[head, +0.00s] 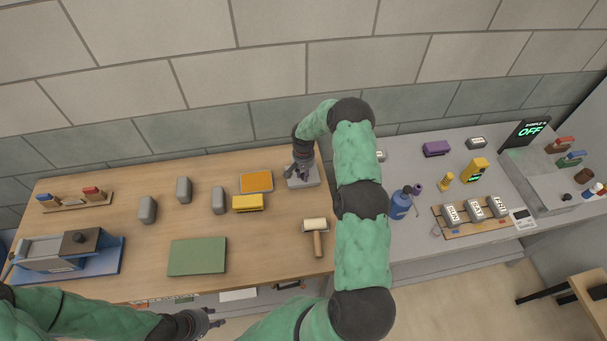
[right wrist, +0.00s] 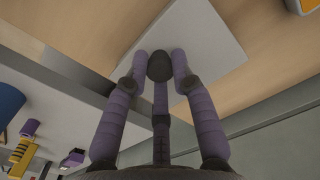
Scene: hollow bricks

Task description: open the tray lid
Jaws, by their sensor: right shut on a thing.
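A light grey flat lid (right wrist: 212,42) fills the upper middle of the right wrist view, with a dark round knob (right wrist: 160,66) on it. In the head view, the grey tray with its lid (head: 312,181) is at the back right of the wooden table, partly hidden by my right gripper (head: 298,171). My right gripper is shut on the knob, its fingers around it in the right wrist view. Whether the lid is raised is not clear. My left gripper (head: 208,318) hangs low in front of the table, away from the tray; its fingers are too small to read.
Near the tray are an orange-filled tray (head: 256,182), a yellow block (head: 248,203) and a mallet (head: 316,235). Several grey blocks (head: 184,189), a green mat (head: 197,257) and a blue fixture (head: 70,257) lie further left. A grey bench (head: 410,245) adjoins at right, with a blue bottle (head: 400,206).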

